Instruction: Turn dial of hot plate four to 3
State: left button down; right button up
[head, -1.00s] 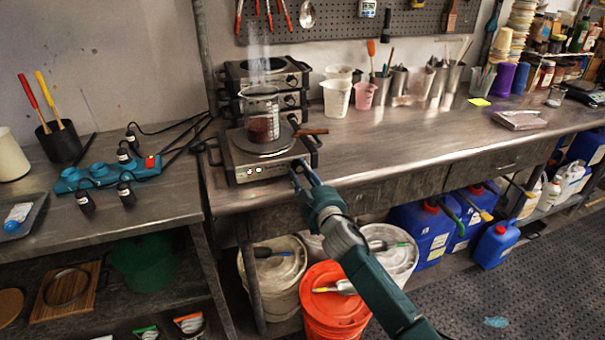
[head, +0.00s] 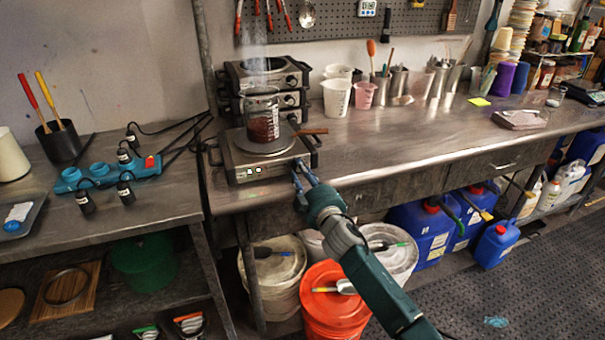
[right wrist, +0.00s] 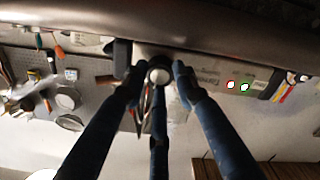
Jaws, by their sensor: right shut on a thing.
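The hot plate (head: 240,170) stands at the left front edge of the steel bench, with red and green lights on its front panel. A glass beaker (head: 263,118) with dark red contents stands on its top. My right gripper (head: 303,168) reaches the right end of the front panel. In the right wrist view, the dial (right wrist: 158,73) is a dark round knob with a pale face. The fingers of my right gripper (right wrist: 158,82) are closed around it. The dial is hidden in the head view, and I cannot read its setting. My left gripper is out of view.
Stacked hot plates (head: 268,75) stand behind, against the wall. A brown-handled tool (head: 310,131) lies by the hot plate's right side. Beakers (head: 337,97) stand farther right. An orange bucket (head: 330,300) is below the bench, near my right arm.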

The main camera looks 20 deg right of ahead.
jog(key=shift+r, duration=0.1)
jog(key=o, duration=1.1)
jog(key=shift+a, duration=0.1)
jog(key=shift+o, duration=0.2)
jog(key=s, duration=1.2)
jog(key=shift+d, duration=0.2)
